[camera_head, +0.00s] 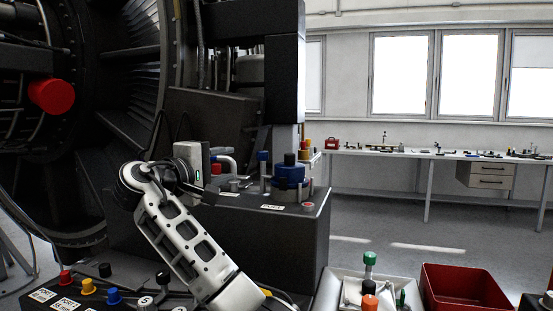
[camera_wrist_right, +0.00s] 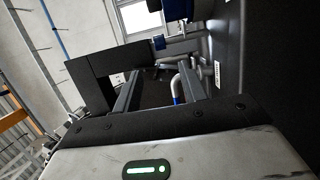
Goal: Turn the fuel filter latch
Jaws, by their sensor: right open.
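My right gripper (camera_head: 208,165) is over the left part of the dark box (camera_head: 300,238) in the head view; its fingertips are mostly hidden there. In the right wrist view the gripper (camera_wrist_right: 162,76) is open, with its two dark fingers apart. A bent silver bar (camera_wrist_right: 182,82) with a blue part shows between and beyond them; a grey bent bar (camera_head: 229,158) also shows in the head view. I see no clear contact. A blue round housing with a black cap (camera_head: 289,174) stands on the box. I cannot tell for sure which part is the fuel filter latch. My left gripper is out of view.
The large engine (camera_head: 85,120) with a red cylinder (camera_head: 52,96) fills the left. Coloured knobs (camera_head: 88,286) sit at the lower left. A grey tray (camera_head: 345,286) and a red bin (camera_head: 463,288) stand at the lower right. The floor beyond is clear before a workbench (camera_head: 400,154).

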